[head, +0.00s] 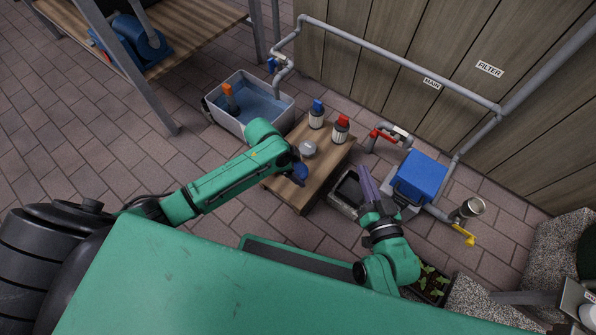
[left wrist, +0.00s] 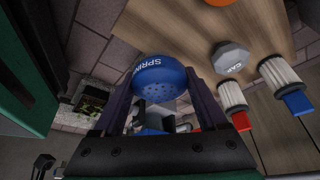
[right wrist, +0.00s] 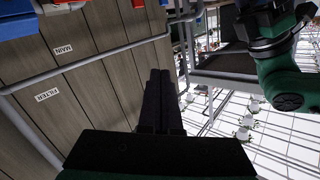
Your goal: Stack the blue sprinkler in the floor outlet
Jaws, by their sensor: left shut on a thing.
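The blue sprinkler (head: 299,174) is a rounded head with small holes and white lettering. My left gripper (head: 296,168) is shut on it above the front part of the low wooden table (head: 309,189). The left wrist view shows the sprinkler (left wrist: 158,74) between the two fingers. An upright grey pipe end with a metallic rim (head: 472,208) stands on the floor at the right, beside a yellow handle; I cannot tell for certain whether it is the floor outlet. My right gripper (head: 368,182) is shut and empty, near the dark crate.
A grey cap (head: 307,149) and two filter cartridges, blue-topped (head: 317,114) and red-topped (head: 341,129), stand on the table. A water basin (head: 245,117) is behind left. A dark crate (head: 344,203), blue box (head: 421,174) and pipes (head: 400,62) fill the right side.

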